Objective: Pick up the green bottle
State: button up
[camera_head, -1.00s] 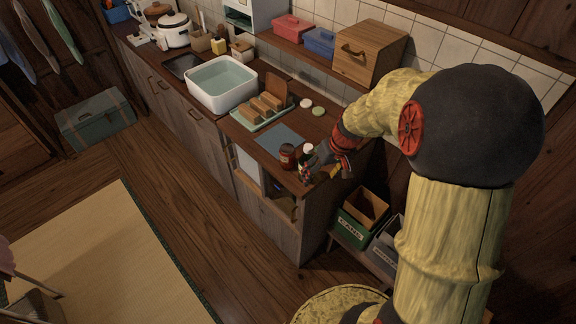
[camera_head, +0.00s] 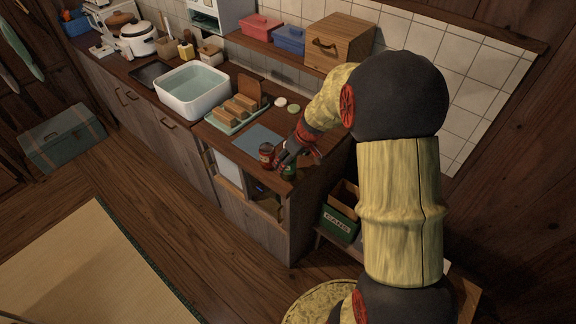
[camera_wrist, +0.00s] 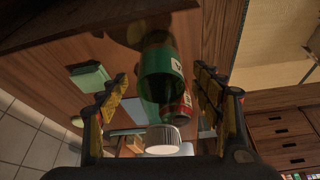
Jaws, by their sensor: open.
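The green bottle (camera_head: 288,173) stands near the front right corner of the counter, partly hidden by my gripper (camera_head: 291,160) in the head view. In the wrist view the green bottle (camera_wrist: 160,75) has a pale ribbed cap and a label, and lies between the two yellow-and-black fingers of my gripper (camera_wrist: 160,84). The fingers are spread on either side of it, with gaps visible. A reddish-brown jar (camera_head: 267,152) stands close to the left of the bottle; its red label (camera_wrist: 184,106) shows behind the bottle in the wrist view.
A blue-grey mat (camera_head: 258,138) and a tray of bread (camera_head: 222,124) lie farther left on the counter, beyond them a white basin (camera_head: 192,107). A wooden box (camera_head: 340,43) sits on the shelf above. A green crate (camera_head: 339,222) stands beside the counter's right end.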

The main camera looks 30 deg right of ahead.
jog(key=shift+x, duration=1)
jog(key=shift+s, duration=0.1)
jog(key=shift+c, duration=0.4)
jog(key=c, duration=1)
jog(key=shift+r, duration=0.1)
